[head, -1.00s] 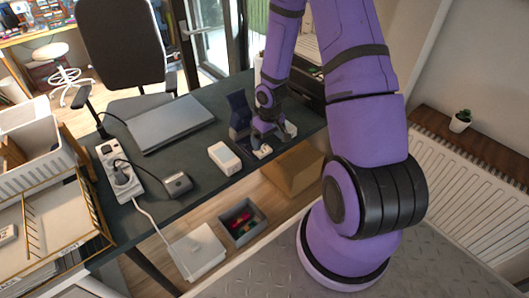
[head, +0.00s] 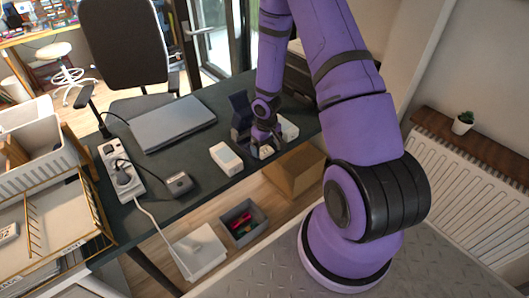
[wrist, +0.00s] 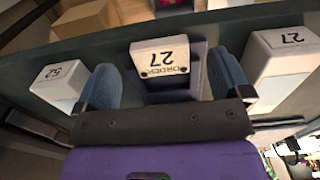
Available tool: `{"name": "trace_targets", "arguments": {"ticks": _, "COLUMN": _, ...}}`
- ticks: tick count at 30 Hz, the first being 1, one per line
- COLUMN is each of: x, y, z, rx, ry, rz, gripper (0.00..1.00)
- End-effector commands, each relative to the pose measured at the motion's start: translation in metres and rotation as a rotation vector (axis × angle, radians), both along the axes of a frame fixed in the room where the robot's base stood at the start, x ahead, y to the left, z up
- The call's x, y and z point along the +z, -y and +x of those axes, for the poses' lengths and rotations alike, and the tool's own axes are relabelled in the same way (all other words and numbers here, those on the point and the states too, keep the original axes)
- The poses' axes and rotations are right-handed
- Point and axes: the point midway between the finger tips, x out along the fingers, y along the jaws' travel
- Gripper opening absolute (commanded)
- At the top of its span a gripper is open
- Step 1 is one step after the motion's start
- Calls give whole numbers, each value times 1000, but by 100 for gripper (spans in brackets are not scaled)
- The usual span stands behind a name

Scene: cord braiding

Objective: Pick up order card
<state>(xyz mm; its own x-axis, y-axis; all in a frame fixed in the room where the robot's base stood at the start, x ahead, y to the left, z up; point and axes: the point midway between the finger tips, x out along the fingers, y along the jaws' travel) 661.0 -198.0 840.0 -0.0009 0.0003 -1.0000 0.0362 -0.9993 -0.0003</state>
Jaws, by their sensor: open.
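The order card (wrist: 160,57) is a white piece marked ORDER and 27, upside down in the wrist view. It sits at a dark blue holder (wrist: 186,88), which also shows in the head view (head: 240,110) behind my gripper. My gripper (wrist: 164,76) is open, with one blue finger on each side of the card's near end. Whether the fingers touch it I cannot tell. In the head view my gripper (head: 265,142) is low over the table, and the card (head: 266,151) is mostly hidden by it.
A white numbered box stands on each side, left (head: 226,158) and right (head: 289,130). A laptop (head: 173,123), a power strip (head: 121,170) and a small dark device (head: 179,183) lie farther left on the dark table (head: 205,195). Its front edge is close to my gripper.

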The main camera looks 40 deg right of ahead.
Motion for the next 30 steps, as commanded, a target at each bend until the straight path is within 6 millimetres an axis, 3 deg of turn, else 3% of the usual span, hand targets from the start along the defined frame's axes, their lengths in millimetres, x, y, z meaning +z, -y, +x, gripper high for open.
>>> {"name": "trace_targets", "arguments": {"ticks": 6, "x": -23, "y": 0, "z": 0, "rx": 0, "ry": 0, "rz": -1, "gripper": 96}}
{"name": "trace_targets", "arguments": {"ticks": 15, "x": -26, "y": 0, "z": 0, "rx": -1, "ry": 1, "rz": 0, "gripper": 96}}
{"name": "trace_targets", "arguments": {"ticks": 22, "x": -26, "y": 0, "z": 0, "rx": -1, "ry": 1, "rz": 0, "gripper": 43}}
{"name": "trace_targets", "arguments": {"ticks": 30, "x": -26, "y": 0, "z": 0, "rx": 0, "ry": 1, "rz": 0, "gripper": 39}}
